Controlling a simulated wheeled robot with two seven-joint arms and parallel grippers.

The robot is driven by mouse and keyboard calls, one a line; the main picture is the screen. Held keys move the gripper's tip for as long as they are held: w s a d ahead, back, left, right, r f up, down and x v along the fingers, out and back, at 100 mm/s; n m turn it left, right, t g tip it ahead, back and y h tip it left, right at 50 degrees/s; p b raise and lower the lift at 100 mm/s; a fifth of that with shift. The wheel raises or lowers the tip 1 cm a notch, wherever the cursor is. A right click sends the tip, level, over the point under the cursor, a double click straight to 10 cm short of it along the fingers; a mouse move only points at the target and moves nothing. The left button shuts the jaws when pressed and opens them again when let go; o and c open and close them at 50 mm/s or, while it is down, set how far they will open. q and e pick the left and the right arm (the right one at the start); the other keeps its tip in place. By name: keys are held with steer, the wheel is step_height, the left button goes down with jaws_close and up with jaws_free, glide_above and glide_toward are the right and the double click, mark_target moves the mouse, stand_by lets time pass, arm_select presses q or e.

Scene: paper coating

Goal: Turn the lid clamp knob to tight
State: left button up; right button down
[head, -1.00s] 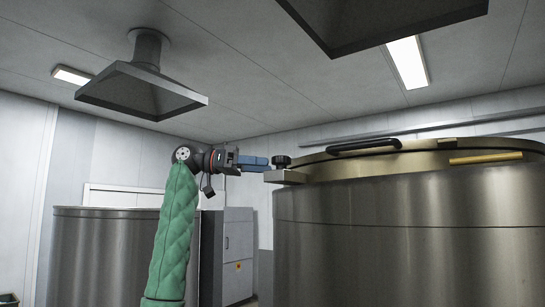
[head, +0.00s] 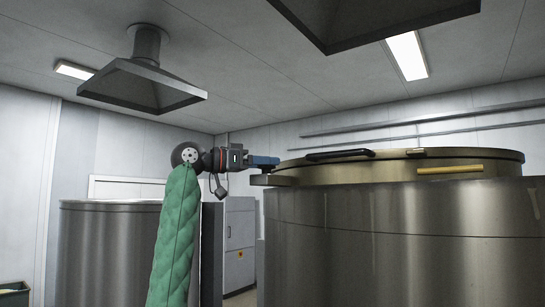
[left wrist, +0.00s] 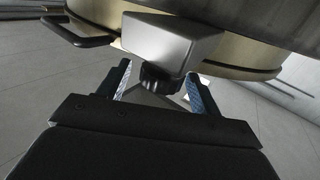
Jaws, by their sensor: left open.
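The lid clamp knob is dark and ribbed; it shows in the left wrist view (left wrist: 160,84) under the pale metal clamp block (left wrist: 168,40). My left gripper (left wrist: 160,86) is open, with a blue-padded finger on each side of the knob; I cannot tell whether either touches it. In the head view my left gripper (head: 262,161) is at the left edge of the lid, beside the clamp block (head: 268,179), and its fingers hide the knob. The brass-coloured lid (head: 400,170) sits on the large steel tank (head: 390,240). My right gripper is not in view.
The lid bears a black handle (head: 339,155) and a yellow bar (head: 450,169). A second steel tank (head: 105,250) stands at the left, with a grey cabinet (head: 240,240) between the tanks. Extraction hoods (head: 145,85) hang above.

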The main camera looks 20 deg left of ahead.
arm_select(q)
steer(key=shift+p+x, duration=0.4)
steer(key=shift+x, duration=0.85)
steer(key=shift+w+d, duration=0.1)
steer(key=shift+a+f, duration=0.1)
steer(key=shift+a, duration=0.1)
steer(key=shift+d, duration=0.2)
steer(key=c, duration=1)
